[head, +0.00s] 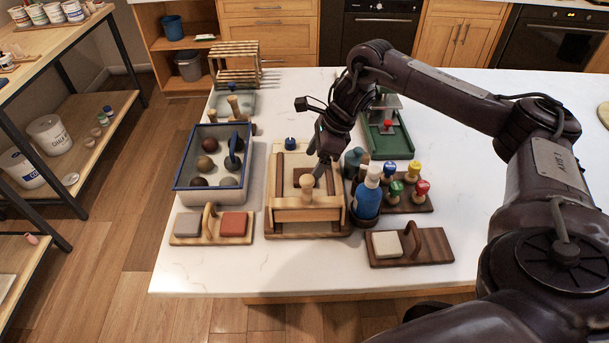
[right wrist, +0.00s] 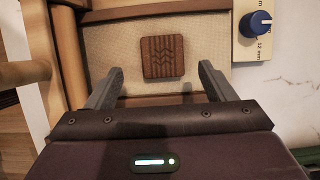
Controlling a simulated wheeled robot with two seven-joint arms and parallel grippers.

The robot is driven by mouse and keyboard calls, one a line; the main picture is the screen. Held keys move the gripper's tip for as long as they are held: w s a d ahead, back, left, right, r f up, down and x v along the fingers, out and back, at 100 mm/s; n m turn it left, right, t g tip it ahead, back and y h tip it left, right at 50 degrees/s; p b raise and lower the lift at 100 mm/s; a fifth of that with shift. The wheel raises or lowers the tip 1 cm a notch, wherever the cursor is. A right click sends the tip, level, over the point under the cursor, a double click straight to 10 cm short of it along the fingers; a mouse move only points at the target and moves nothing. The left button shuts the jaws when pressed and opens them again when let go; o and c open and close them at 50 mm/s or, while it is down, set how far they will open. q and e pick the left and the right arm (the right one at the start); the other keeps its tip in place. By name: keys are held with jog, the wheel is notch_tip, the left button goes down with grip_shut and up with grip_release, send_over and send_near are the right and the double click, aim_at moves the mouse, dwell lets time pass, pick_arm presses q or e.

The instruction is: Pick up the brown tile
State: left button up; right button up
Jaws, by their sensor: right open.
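In the head view my right gripper (head: 320,168) is over the press and partly hides the tile. I see no contact with the tile. My left gripper is not in view.
A blue-rimmed bin (head: 178,187) stands left, bottles (head: 367,203) and stamps (head: 421,190) right. Tile caddies (head: 240,241) stand in front. The front table edge is clear.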

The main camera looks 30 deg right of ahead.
aim_at(309, 169)
jog(key=x, duration=0.1)
jog(key=p+x, duration=0.1)
jog(key=x, duration=0.2)
jog(key=shift+w+d+f, duration=0.1)
jog(key=shift+d+f, duration=0.05)
jog(key=shift+d, duration=0.1)
jog(key=c, duration=1.2)
